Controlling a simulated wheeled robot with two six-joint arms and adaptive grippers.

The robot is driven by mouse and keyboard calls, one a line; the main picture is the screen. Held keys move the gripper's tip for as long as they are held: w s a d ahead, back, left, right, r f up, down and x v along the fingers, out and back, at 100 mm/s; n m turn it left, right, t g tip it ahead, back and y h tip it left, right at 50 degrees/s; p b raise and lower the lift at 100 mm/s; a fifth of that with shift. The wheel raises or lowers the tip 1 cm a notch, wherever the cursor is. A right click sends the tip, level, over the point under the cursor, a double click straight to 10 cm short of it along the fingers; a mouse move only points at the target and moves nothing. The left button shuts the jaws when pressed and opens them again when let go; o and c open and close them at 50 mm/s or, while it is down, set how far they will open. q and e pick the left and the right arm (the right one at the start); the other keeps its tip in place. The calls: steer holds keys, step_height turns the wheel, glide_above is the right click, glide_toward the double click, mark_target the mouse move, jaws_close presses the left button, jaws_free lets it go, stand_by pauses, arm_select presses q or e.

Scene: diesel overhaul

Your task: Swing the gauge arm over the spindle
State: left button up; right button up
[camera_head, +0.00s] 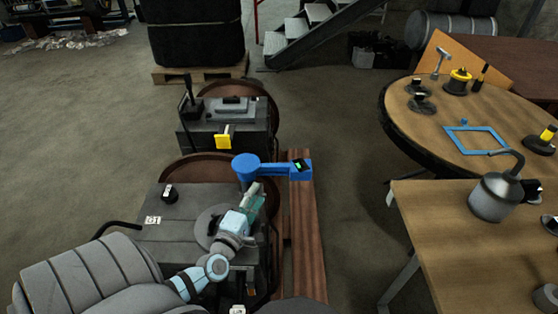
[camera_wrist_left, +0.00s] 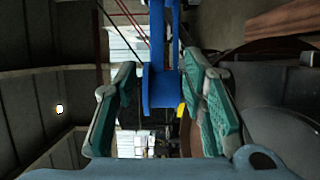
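The blue gauge arm (camera_head: 275,168) has a round blue drum (camera_head: 246,168) at its left end. At its right end is a blue block with a small green-lit display (camera_head: 299,164). My left gripper (camera_head: 254,195) is just in front of the drum. In the left wrist view the gripper's two teal-padded fingers (camera_wrist_left: 158,95) are spread, with the blue drum (camera_wrist_left: 160,88) between or beyond them and gaps at both sides. Contact is not visible. A grey disc (camera_head: 205,222) on the near machine is partly hidden by my gripper; I cannot tell whether it is the spindle. My right gripper is out of view.
A grey machine (camera_head: 170,239) stands below the left arm, with a second one (camera_head: 231,135) behind it. A long reddish-brown beam (camera_head: 303,232) runs at their right. A round wooden table (camera_head: 430,125) and a square table (camera_head: 430,215) hold tools. Open floor lies at the left.

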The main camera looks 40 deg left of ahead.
mark_target(272, 170)
arm_select(q)
steer(key=x, duration=0.2)
steer(key=b+x, duration=0.1)
steer(key=x, duration=0.3)
steer(key=shift+w+d+r, duration=0.2)
steer(key=shift+w+d, duration=0.05)
steer(key=shift+w, duration=0.15)
steer(key=b+x, duration=0.2)
steer(key=x, duration=0.3)
steer(key=shift+w+f, duration=0.2)
steer(key=shift+w, duration=0.05)
steer(key=shift+w+r, duration=0.1)
steer(key=shift+w, duration=0.15)
steer(key=shift+w+r, duration=0.1)
jaws_close()
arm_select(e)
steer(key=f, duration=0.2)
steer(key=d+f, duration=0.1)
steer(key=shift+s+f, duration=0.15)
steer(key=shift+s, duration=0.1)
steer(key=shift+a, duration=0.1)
